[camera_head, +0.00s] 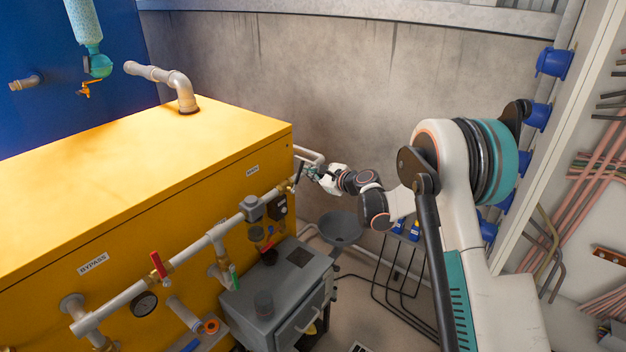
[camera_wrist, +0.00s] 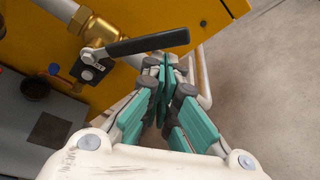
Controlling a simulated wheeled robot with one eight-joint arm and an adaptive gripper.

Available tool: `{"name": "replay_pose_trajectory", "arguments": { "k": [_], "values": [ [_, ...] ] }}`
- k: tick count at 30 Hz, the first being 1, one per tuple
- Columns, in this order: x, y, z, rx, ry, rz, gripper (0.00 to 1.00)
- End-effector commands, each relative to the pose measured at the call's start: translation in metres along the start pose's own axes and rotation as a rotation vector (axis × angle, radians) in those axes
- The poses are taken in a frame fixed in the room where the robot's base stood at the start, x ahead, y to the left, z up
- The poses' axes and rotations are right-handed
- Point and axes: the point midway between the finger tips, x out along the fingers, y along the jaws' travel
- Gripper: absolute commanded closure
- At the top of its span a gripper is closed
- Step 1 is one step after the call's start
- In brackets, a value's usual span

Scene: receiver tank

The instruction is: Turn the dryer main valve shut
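A brass valve (camera_wrist: 97,30) with a black lever handle (camera_wrist: 150,43) sits on a grey pipe beside the yellow cabinet in the wrist view. The lever points right, across the pipe's slanting line. In the head view the dark lever (camera_head: 298,174) shows small at the cabinet's far right corner. My gripper (camera_wrist: 165,64) has its teal fingers drawn together at the tips, just below the lever's outer part. No clear gap shows between the tips, and I cannot tell whether they touch the lever. In the head view my gripper (camera_head: 318,174) is right of the valve.
The yellow cabinet (camera_head: 130,180) carries a front pipe with a red-handled valve (camera_head: 158,266) near the BYPASS label. A grey box (camera_head: 280,285) stands below the main valve's pipe. A grey funnel (camera_head: 340,228) is below my gripper. Bare concrete wall (camera_head: 330,80) lies behind.

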Motion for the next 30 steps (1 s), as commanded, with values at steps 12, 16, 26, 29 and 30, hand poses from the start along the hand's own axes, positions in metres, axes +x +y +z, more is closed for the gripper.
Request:
{"name": "replay_pose_trajectory", "arguments": {
  "k": [12,16,26,29,30],
  "values": [
    [-0.009,0.010,0.027,0.001,-0.002,0.002,1.00],
    [-0.011,0.013,0.032,0.001,-0.002,0.003,1.00],
    [-0.013,0.018,0.038,0.001,-0.001,0.002,1.00],
    [-0.013,0.019,0.039,0.001,-0.001,0.002,1.00],
    [-0.013,0.019,0.039,0.001,-0.001,0.002,1.00]
  ]
}}
